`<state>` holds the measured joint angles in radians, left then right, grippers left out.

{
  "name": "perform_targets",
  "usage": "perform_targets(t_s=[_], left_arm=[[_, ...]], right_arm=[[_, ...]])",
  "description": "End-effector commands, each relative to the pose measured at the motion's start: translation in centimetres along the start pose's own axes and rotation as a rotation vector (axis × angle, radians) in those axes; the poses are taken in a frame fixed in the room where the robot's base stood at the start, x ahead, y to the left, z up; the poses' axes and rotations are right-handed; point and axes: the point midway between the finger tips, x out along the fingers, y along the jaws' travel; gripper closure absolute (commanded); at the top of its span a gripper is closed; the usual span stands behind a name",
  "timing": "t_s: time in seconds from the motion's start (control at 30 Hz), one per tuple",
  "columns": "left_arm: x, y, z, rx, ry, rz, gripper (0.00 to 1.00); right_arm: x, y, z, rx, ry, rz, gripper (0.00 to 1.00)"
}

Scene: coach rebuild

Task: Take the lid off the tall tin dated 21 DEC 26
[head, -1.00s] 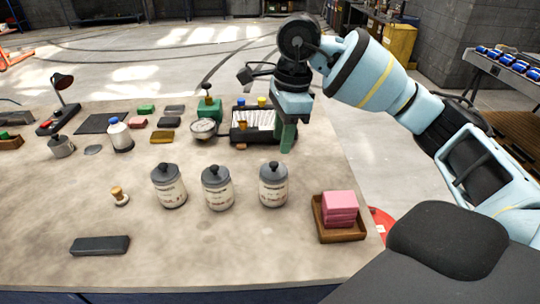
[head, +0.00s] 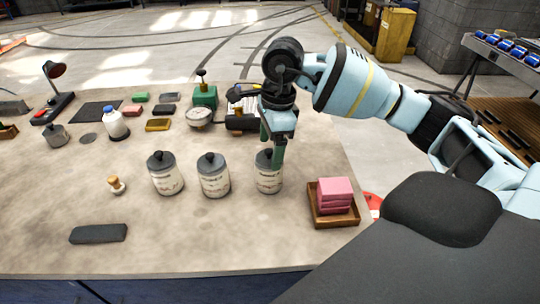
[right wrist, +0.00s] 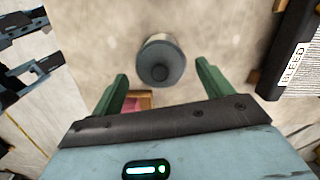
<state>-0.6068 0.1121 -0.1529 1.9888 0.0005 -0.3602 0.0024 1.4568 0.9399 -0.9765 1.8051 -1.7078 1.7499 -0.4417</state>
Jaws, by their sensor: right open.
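Three tall cream tins with grey knobbed lids stand upright in a row: a left tin (head: 166,178), a middle tin (head: 214,181) and a right tin (head: 268,181). Their labels are too small to read, so I cannot tell which is dated 21 DEC 26. All three lids are on. My right gripper (head: 273,152) is open and empty, pointing down at the right tin and partly hiding its lid. In the right wrist view, the right tin's lid (right wrist: 160,62) lies ahead of the gap between the green fingers. My left gripper is not in view.
A wooden tray (head: 332,218) with pink blocks (head: 334,194) stands right of the right tin. A stamp (head: 116,185) and a dark flat block (head: 98,233) lie left. The front middle is clear.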

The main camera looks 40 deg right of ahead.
Motion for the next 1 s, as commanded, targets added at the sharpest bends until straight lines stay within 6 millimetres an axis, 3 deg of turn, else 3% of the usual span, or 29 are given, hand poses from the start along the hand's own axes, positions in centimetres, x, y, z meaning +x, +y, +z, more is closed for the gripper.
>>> perform_targets(t_s=[0.1,0.37,0.7,1.0], left_arm=[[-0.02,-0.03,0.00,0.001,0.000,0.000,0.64],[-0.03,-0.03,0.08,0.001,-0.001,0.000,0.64],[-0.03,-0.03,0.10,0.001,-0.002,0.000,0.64],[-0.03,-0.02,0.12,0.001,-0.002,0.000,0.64]], right_arm=[[0.94,0.03,-0.05,0.000,0.001,0.002,0.21],[1.12,0.00,-0.05,0.000,0.001,0.001,0.22],[1.08,0.01,-0.05,0.001,0.001,0.001,0.67],[1.04,0.00,-0.04,0.000,0.001,0.001,0.69]])
